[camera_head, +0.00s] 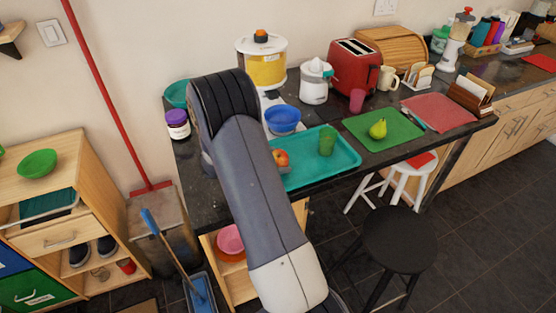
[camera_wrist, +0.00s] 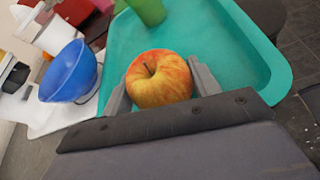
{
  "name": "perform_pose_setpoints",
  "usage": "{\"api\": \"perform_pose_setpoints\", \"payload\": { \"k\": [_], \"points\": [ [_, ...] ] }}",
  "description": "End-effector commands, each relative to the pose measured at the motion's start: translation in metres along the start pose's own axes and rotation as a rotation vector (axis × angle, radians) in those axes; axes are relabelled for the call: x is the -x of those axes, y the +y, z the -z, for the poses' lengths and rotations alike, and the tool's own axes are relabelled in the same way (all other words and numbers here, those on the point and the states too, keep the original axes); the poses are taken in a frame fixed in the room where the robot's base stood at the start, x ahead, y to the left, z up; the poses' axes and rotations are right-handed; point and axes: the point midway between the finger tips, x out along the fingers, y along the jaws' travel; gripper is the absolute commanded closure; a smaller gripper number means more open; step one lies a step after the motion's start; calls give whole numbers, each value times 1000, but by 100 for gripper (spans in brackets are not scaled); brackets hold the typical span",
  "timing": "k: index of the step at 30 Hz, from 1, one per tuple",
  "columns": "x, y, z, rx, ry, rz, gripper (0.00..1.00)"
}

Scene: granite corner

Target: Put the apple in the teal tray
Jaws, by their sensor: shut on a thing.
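The red and yellow apple (camera_wrist: 158,79) is between the two fingers of my gripper (camera_wrist: 161,90) in the wrist view. My gripper is shut on it. The apple also shows in the head view (camera_head: 281,158), just past the end of my arm, which hides most of the gripper there. The teal tray (camera_head: 337,166) lies on the dark counter. In the wrist view the tray (camera_wrist: 215,45) spreads behind and around the apple. I cannot tell whether the apple touches the tray floor or is held above it. A green cup (camera_head: 327,141) stands in the tray.
A blue bowl (camera_head: 282,120) stands behind the tray, near a white juicer (camera_head: 315,82). A green board (camera_head: 383,128) with a pear (camera_head: 378,128) lies right of the tray. A black stool (camera_head: 399,238) stands in front of the counter. The tray's right part looks clear.

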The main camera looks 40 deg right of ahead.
Motion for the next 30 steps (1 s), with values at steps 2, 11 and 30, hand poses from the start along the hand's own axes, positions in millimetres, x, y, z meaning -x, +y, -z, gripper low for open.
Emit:
{"api": "perform_pose_setpoints", "payload": {
  "k": [2,11,30],
  "points": [
    [-1,0,2,0,0,0,68],
    [-1,-1,3,0,0,1,25],
    [47,0,3,-2,3,-5,21]
  ]
}}
